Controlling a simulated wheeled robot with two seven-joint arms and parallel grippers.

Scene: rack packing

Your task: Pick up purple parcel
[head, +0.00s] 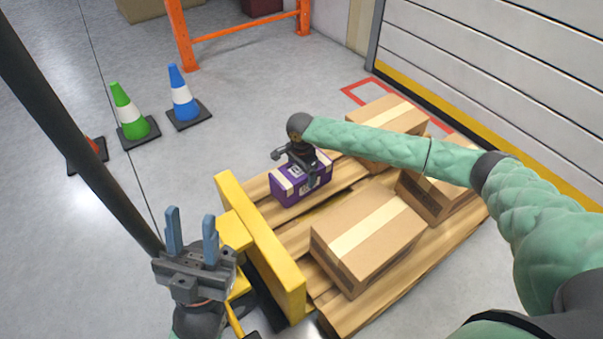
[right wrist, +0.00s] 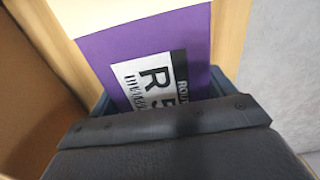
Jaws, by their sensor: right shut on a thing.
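The purple parcel (head: 289,192) sits at the far left part of the wooden pallet (head: 389,284), with pale tape and a label on it. My right gripper (head: 309,177) reaches down over the parcel from above and is shut on it. In the right wrist view the purple parcel (right wrist: 192,38) fills the space between the blue fingers, with a white and black label facing the camera. I cannot tell whether the parcel is lifted off the pallet. My left gripper (head: 192,233) is open and empty, fingers pointing up, left of the yellow pallet-jack frame.
Several brown cartons share the pallet, the nearest a large one (head: 368,235). A yellow upright plate (head: 262,245) stands along the pallet's left edge. Green (head: 128,110) and blue (head: 182,98) cones stand to the left, and an orange rack frame (head: 180,35) behind. Floor between them is clear.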

